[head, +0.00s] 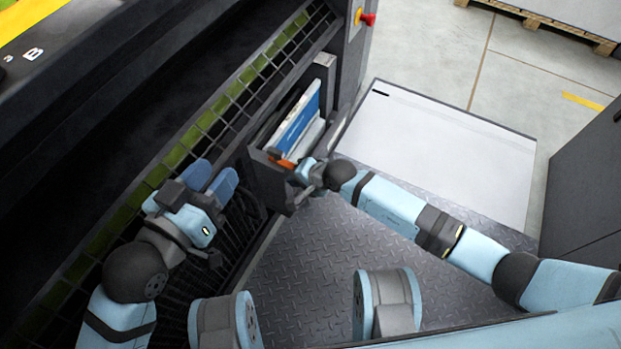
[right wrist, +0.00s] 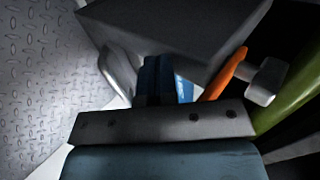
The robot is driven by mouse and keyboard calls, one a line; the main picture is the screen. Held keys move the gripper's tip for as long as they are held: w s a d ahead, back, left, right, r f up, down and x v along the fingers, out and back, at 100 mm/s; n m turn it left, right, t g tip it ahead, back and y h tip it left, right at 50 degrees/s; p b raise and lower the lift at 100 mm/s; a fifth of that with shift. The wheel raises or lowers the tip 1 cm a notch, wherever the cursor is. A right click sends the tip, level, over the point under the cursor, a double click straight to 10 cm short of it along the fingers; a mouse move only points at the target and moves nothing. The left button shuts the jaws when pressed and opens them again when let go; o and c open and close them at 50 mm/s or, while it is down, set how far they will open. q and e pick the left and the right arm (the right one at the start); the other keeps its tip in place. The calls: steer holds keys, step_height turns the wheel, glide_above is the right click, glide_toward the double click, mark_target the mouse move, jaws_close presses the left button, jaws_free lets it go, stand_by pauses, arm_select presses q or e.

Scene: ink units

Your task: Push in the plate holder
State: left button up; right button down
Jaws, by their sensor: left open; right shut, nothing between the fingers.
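The plate holder (head: 318,132) is a dark grey frame with blue and white plates, on the machine's side right of centre in the head view. It stands out from the machine's face. An orange lever (head: 286,163) sits at its near end and also shows in the right wrist view (right wrist: 226,72). My right gripper (head: 304,169) is shut and empty at the holder's near end, close to the lever; I cannot tell whether it touches. Its blue fingers are partly hidden by a grey block in the right wrist view. My left gripper (head: 212,178) is open and empty beside the machine's grille.
A green-and-black grid strip (head: 205,122) runs along the machine's edge. A red knob (head: 368,19) is above the holder. A white-topped platform (head: 440,150) lies to the right. The checker-plate floor (head: 310,255) in front is clear. A dark cabinet (head: 585,190) stands at far right.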

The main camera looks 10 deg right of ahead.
mark_target(265, 165)
steer(key=w+a, duration=0.1)
steer(key=a, duration=0.1)
steer(key=w+a+b, duration=0.1)
steer(key=w+a, duration=0.2)
steer(key=a, duration=0.1)
steer(key=shift+w+a+b, duration=0.2)
steer(key=shift+a+b, duration=0.05)
steer(key=shift+b, duration=0.15)
steer(key=shift+w+a, duration=0.3)
steer(key=shift+a, duration=0.15)
arm_select(q)
steer(key=shift+w+a+r+m+t, duration=0.1)
steer(key=shift+w+a+m+t, duration=0.05)
steer(key=shift+w+m, duration=0.35)
steer(key=shift+w+a+r+m+t, duration=0.15)
steer(key=shift+w+m, duration=0.15)
steer(key=shift+w, duration=0.25)
arm_select(e)
steer(key=shift+w+a, duration=0.1)
steer(key=shift+a, duration=0.1)
arm_select(q)
steer(key=shift+f, duration=0.1)
steer(key=shift+d, duration=0.1)
